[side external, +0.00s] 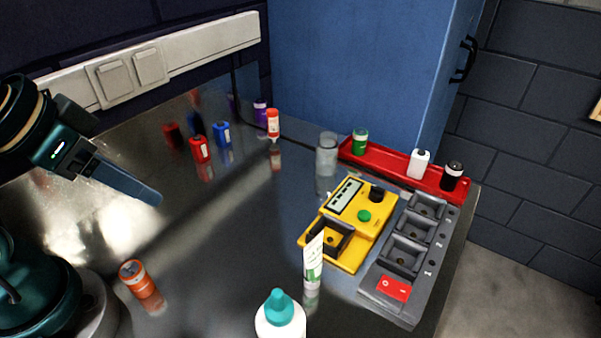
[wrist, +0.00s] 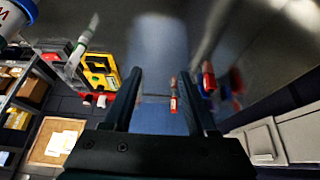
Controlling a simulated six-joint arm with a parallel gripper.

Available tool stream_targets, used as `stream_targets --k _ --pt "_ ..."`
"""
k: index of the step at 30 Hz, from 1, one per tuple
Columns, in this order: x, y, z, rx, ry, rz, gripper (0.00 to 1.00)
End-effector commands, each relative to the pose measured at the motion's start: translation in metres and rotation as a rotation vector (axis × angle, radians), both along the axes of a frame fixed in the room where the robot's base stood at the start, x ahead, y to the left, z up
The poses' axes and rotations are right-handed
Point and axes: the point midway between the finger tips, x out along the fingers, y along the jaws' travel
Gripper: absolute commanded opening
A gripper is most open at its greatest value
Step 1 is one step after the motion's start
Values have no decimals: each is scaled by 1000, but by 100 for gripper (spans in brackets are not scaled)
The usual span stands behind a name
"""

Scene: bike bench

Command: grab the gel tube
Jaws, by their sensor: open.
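The gel tube (side external: 313,260) is white with a green band. It stands upright on the metal bench, at the front edge of the yellow device, in the side view. It also shows at the upper left of the wrist view (wrist: 88,33), outside the space between my fingers. My gripper (side external: 152,197) is at the left of the side view, above the bench and well apart from the tube. In the wrist view my gripper (wrist: 160,80) has its two fingers spread with nothing held between them.
A white bottle with a teal cap (side external: 280,318) stands close to the tube. The yellow device (side external: 372,205) and grey slotted block (side external: 400,290) are beyond it. The bench middle is clear.

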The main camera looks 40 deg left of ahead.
Motion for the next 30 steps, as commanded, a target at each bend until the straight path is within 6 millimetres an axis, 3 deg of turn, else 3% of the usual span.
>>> stream_targets --k 11,14,18,21,26,30 --pt "5 0 3 -2 -27 8 51" --pt "24 8 14 37 -133 11 51" --pt "70 25 41 169 -363 -33 51" --pt "105 26 55 264 -502 -126 51" --pt "149 0 57 332 -663 -376 51" --pt "164 -42 34 272 -734 -651 51"
